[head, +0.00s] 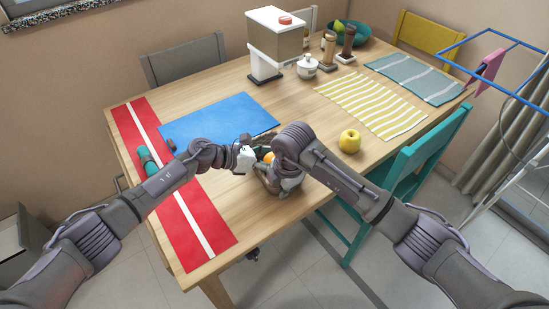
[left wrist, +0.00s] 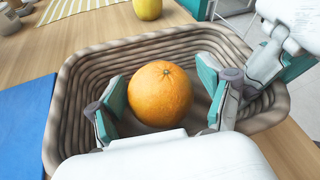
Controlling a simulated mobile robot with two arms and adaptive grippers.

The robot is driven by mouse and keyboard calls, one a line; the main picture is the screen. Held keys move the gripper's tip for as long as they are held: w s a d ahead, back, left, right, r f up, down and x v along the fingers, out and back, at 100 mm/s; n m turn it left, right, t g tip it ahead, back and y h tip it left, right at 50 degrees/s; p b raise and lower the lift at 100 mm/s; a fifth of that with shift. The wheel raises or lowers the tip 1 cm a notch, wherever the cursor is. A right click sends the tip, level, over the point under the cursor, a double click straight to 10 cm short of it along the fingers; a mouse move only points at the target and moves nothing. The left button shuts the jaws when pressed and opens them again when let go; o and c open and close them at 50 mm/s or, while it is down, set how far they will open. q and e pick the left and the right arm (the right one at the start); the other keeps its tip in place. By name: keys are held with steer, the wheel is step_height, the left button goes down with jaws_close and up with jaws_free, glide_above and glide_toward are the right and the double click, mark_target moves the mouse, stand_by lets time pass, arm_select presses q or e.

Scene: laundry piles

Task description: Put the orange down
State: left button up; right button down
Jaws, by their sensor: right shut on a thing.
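The orange (left wrist: 160,94) lies inside a woven basket (left wrist: 75,85) in the left wrist view. In the head view only a small part of the orange (head: 269,157) shows between my grippers. My left gripper (left wrist: 160,100) reaches down into the basket with its teal fingers apart, one on each side of the orange; small gaps show between fingers and fruit. My right gripper (left wrist: 268,65) is shut on the basket's rim at the right side. The basket (head: 264,180) stands near the table's front edge, partly hidden by my arms in the head view.
A yellow apple (head: 350,141) is on the wooden table (head: 310,125) to the right. A blue mat (head: 225,117) and a red runner (head: 205,215) lie to the left. A teal chair (head: 425,150) stands close at the right edge.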

arm_select(q)
steer(key=shift+a+f, duration=0.1)
steer(key=shift+r, duration=0.25)
steer(key=v, duration=1.2)
steer(key=shift+r, duration=0.4)
arm_select(e)
steer(key=c, duration=1.2)
jaws_free()
steer(key=shift+r, duration=0.1)
